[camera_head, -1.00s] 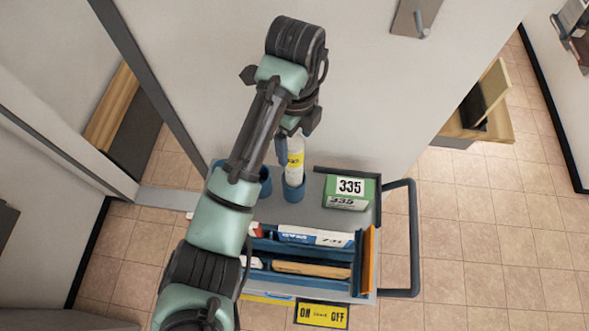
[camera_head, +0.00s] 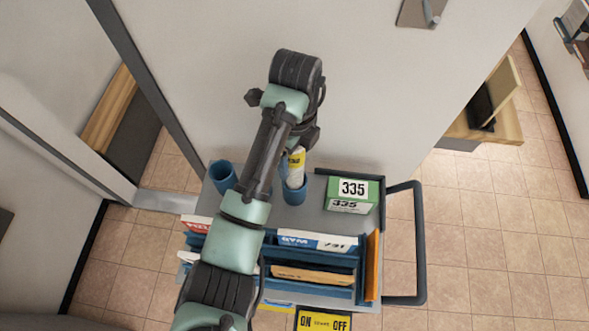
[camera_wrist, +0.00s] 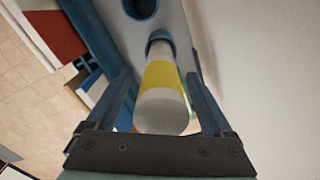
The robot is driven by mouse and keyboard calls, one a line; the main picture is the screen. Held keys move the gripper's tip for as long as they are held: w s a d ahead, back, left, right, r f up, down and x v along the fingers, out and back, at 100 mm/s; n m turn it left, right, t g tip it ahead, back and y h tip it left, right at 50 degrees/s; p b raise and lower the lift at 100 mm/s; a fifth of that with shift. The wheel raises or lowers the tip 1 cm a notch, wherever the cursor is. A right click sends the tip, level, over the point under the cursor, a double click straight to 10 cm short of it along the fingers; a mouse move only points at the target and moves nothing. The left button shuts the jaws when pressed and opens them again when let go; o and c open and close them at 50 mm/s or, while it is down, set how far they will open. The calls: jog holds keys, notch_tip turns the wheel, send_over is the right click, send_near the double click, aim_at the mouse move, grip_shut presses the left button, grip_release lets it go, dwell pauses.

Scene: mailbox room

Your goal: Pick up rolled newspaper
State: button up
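The rolled newspaper (camera_head: 296,168) is a white roll with a yellow band. It stands in a blue cup (camera_head: 294,193) at the back of the cart, its upper part partly covered by my arm. In the wrist view the newspaper (camera_wrist: 161,90) points up toward the camera, its lower end in the cup (camera_wrist: 158,36). My gripper (camera_wrist: 162,78) is open, with one finger on each side of the roll. A narrow gap shows between the roll and the fingers. In the head view my wrist hides the fingertips.
The cart (camera_head: 318,213) also bears another blue cup (camera_head: 223,177), a green 335 box (camera_head: 351,194) and blue racks of mail (camera_head: 315,262). A wall (camera_head: 370,90) stands close behind the cart. A dark handle (camera_head: 418,245) is on the cart's right.

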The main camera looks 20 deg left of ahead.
grip_shut()
jog(key=shift+r, duration=0.15)
dwell(0.4)
